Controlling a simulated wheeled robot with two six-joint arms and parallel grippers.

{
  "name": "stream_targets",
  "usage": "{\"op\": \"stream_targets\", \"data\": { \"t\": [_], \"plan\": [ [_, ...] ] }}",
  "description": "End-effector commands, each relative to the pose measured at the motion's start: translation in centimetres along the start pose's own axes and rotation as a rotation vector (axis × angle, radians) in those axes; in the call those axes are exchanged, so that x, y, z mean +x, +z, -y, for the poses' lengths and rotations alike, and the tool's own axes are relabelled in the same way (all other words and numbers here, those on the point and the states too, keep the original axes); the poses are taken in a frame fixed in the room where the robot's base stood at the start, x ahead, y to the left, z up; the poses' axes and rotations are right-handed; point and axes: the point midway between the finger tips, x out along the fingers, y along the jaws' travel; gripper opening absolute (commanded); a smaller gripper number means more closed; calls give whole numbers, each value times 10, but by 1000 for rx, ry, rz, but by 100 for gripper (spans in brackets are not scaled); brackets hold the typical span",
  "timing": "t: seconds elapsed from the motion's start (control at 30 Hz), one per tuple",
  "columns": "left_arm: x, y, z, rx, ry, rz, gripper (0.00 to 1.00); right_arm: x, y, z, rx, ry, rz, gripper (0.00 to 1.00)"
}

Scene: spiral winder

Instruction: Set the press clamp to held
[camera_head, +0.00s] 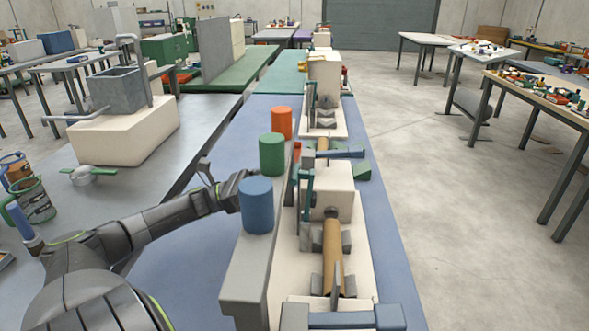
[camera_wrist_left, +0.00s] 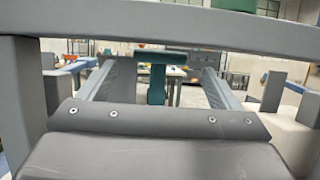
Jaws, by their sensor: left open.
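My left arm reaches in from the left in the head view, and its wrist ends behind a blue cylinder (camera_head: 256,205), which hides the fingertips. In the left wrist view my left gripper (camera_wrist_left: 158,70) is open, its two fingers spread apart. A teal T-shaped handle (camera_wrist_left: 155,80) shows between the finger lines; I cannot tell how far beyond them it is. In the head view an upright teal lever (camera_head: 306,178) stands beside a cream machine block (camera_head: 328,203). A tan roll (camera_head: 332,258) lies in front of that block. I cannot tell for certain which part is the press clamp. My right gripper is out of view.
A grey rail (camera_head: 247,272) carries the blue, green (camera_head: 272,154) and orange (camera_head: 281,122) cylinders between my arm and the machine. A blue bar (camera_head: 340,319) crosses the near end. A similar cream unit (camera_head: 324,75) stands farther back. Open floor (camera_head: 440,200) lies right.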

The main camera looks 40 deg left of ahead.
Motion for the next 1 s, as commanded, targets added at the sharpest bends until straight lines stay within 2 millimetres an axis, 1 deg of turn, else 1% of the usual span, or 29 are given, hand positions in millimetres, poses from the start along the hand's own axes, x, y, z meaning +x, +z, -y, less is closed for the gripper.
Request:
{"op": "stream_targets", "data": {
  "t": [0.03,0.1,0.2,0.3,0.5,0.73,0.77,1.0],
  "plan": [
    [12,3,1,1,-3,6,85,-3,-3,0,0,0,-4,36],
    [26,2,1,0,-4,5,85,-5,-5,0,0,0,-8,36],
    [43,2,1,1,-3,5,85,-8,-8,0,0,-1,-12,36],
    [55,1,0,0,-1,3,85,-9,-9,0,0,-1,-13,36],
    [66,0,0,-1,0,1,85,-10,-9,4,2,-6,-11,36],
    [66,0,0,-1,0,0,85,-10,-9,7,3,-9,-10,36],
    [66,0,0,-1,0,0,84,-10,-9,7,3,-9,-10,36],
    [66,0,0,-1,0,0,53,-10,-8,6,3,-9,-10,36]
  ]
}}
